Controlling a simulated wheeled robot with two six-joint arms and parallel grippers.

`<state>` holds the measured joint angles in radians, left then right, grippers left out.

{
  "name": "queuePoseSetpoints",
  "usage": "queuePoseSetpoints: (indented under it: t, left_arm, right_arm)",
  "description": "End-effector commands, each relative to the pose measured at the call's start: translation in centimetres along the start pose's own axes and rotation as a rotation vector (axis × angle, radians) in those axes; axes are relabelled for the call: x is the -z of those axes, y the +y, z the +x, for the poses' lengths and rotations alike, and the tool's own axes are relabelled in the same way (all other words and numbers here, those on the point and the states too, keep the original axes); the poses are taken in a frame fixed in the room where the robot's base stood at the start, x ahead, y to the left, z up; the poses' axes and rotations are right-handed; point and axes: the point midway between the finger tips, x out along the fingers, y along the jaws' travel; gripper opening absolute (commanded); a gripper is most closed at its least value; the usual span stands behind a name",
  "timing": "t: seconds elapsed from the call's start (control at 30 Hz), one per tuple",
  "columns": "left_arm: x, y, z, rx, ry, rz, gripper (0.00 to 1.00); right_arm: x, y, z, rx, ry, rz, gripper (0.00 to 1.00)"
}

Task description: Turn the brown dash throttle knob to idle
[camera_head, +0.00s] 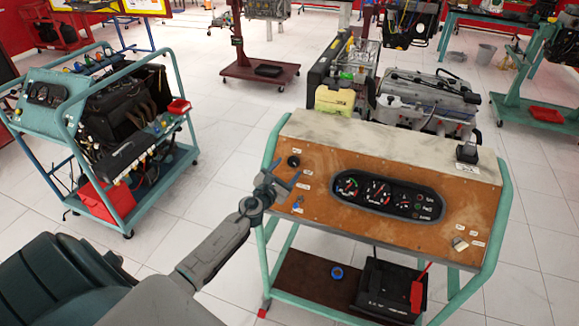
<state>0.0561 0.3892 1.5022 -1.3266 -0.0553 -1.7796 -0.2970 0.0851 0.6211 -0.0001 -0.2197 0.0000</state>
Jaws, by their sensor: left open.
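The brown dash (330,216) is the sloping front panel of an engine trainer, with a black gauge cluster (388,197) in its middle. A round black knob (293,161) sits at the panel's upper left, with small white labels below it. I cannot read the labels or tell the knob's setting. My left gripper (285,186) is in front of the panel's left part, just below the knob. Its fingers are open and hold nothing visible. I cannot tell whether they touch the panel. My right gripper is not in view.
A light metal switch (460,244) is at the panel's lower right. A black lever box (467,152) stands on the trainer's top. Green frame tubes (496,228) edge the panel. A black battery (390,288) sits below. Another trainer (110,120) stands left, with clear floor between.

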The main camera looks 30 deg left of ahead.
Motion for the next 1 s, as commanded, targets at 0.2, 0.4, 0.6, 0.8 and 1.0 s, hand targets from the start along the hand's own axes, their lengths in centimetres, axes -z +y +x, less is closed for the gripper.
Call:
queuePoseSetpoints:
  t: [0.2,0.4,0.6,0.8,1.0]
  left_arm:
    - [0.1,0.0,2.0,-0.001,0.000,0.000,0.58]
    - [0.1,0.0,2.2,0.000,0.001,0.000,0.58]
    - [0.0,0.0,2.2,0.000,0.001,0.000,0.44]
    - [0.0,0.0,2.2,0.000,0.001,0.000,0.14]
    - [0.0,-0.1,2.2,-0.010,0.002,-0.011,0.14]
  right_arm:
    - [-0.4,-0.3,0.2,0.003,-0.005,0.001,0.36]
    - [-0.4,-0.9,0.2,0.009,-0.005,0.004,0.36]
    - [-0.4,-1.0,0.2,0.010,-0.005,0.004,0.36]
    - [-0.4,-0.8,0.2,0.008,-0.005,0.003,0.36]
    - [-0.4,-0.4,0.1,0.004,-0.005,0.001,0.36]
